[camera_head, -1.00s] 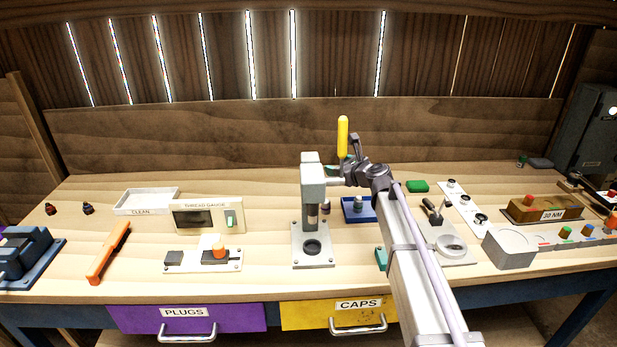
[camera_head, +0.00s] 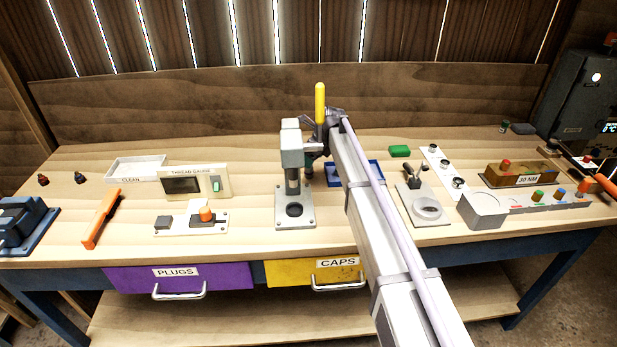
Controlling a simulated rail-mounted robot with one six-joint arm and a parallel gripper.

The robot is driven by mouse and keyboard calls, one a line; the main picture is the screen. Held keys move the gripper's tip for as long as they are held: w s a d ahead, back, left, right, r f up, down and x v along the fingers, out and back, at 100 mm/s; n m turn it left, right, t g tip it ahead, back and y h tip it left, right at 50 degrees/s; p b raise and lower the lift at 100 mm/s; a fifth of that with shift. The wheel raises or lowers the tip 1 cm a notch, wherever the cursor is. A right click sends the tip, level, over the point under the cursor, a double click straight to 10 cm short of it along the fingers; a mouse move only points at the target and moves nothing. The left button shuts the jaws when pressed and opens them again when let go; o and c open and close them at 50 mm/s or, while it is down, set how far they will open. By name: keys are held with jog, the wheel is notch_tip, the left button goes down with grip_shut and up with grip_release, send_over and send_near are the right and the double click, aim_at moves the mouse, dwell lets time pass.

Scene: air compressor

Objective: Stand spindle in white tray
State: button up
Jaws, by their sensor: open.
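The white tray (camera_head: 122,174) labelled CLEAN is at the back left of the bench and looks empty. My gripper (camera_head: 312,152) is open beside the right side of the grey press (camera_head: 291,158), partly hidden by my arm and the press. A small dark part (camera_head: 309,172) shows just under the gripper, too small to tell whether it is the spindle or whether the jaws touch it. No spindle can be clearly made out. The blue tray (camera_head: 376,165) lies right of the gripper, mostly behind my arm.
An orange tool (camera_head: 102,218) lies at left. A grey box (camera_head: 482,212) and a green block (camera_head: 400,151) are at right.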

jog(key=b+x, duration=0.4)
jog(key=x, duration=0.1)
jog(key=shift+w+f, duration=0.15)
jog(key=shift+w, duration=0.05)
jog(key=shift+r, duration=0.25)
jog(key=shift+c, duration=0.2)
grip_shut()
notch_tip(320, 180, up, 4)
jog(key=p, duration=0.4)
jog(key=shift+s+d+r, duration=0.1)
jog(key=shift+d, duration=0.05)
jog(key=s+d, duration=0.2)
jog(key=d, duration=0.3)
jog(key=s+d, duration=0.3)
jog(key=d, duration=0.2)
jog(key=s+d, duration=0.3)
jog(key=d, duration=0.2)
jog(key=shift+d+f, duration=0.35)
jog(key=shift+d, duration=0.05)
